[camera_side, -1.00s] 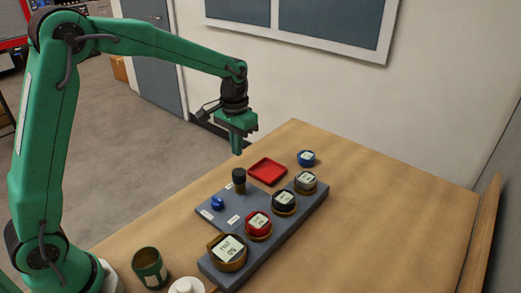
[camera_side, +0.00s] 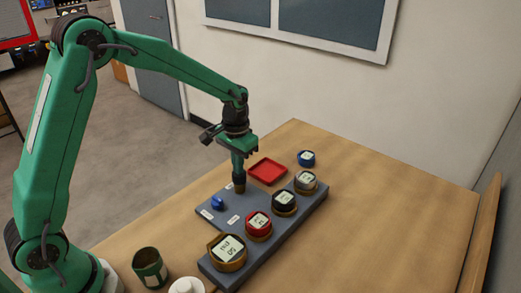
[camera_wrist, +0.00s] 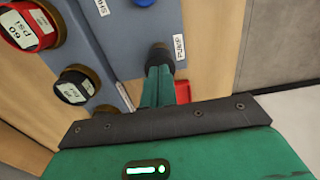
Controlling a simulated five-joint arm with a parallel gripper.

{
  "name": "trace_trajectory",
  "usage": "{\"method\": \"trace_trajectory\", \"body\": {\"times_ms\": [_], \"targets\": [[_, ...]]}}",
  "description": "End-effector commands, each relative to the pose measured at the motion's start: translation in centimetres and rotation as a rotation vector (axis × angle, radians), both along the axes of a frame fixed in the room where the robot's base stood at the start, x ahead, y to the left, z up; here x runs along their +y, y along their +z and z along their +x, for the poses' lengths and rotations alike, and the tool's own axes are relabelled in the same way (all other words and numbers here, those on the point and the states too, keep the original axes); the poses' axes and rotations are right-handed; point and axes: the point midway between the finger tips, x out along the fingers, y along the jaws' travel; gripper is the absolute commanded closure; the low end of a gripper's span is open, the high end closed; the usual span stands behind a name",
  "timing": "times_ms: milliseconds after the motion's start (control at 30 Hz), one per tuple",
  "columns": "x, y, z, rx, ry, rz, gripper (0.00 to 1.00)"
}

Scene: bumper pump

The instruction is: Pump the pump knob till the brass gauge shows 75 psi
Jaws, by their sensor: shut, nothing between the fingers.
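The pump knob (camera_side: 239,189) stands on the grey panel, and my gripper (camera_side: 238,179) is directly on or just above it. Its black top is mostly hidden there. The wrist view shows the black knob (camera_wrist: 160,55) beside the PUMP label, at the fingertips (camera_wrist: 158,75); I cannot tell whether they press it. My gripper is shut and empty, pointing down. The brass gauge (camera_side: 228,252) is at the panel's near end. Its display is turned over in the picture and seems to read 50 psi.
A red gauge (camera_side: 258,224), a black gauge (camera_side: 284,202) and a grey gauge (camera_side: 305,182) share the panel (camera_side: 213,224). A blue knob (camera_side: 217,203) is left of the pump. A red tray (camera_side: 267,171), blue-rimmed gauge (camera_side: 306,158) and green cup (camera_side: 149,268) stand nearby. The table's right side is clear.

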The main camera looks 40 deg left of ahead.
Motion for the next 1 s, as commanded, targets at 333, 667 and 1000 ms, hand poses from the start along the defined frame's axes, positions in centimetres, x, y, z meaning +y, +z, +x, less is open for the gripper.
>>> {"method": "trace_trajectory", "body": {"times_ms": [333,667,1000], "targets": [[0.0,-2.1,-0.1,0.003,0.000,0.000,1.00],[0.0,-2.0,-0.1,0.003,0.000,0.000,1.00],[0.0,1.5,0.0,-0.001,0.000,0.000,1.00]]}}
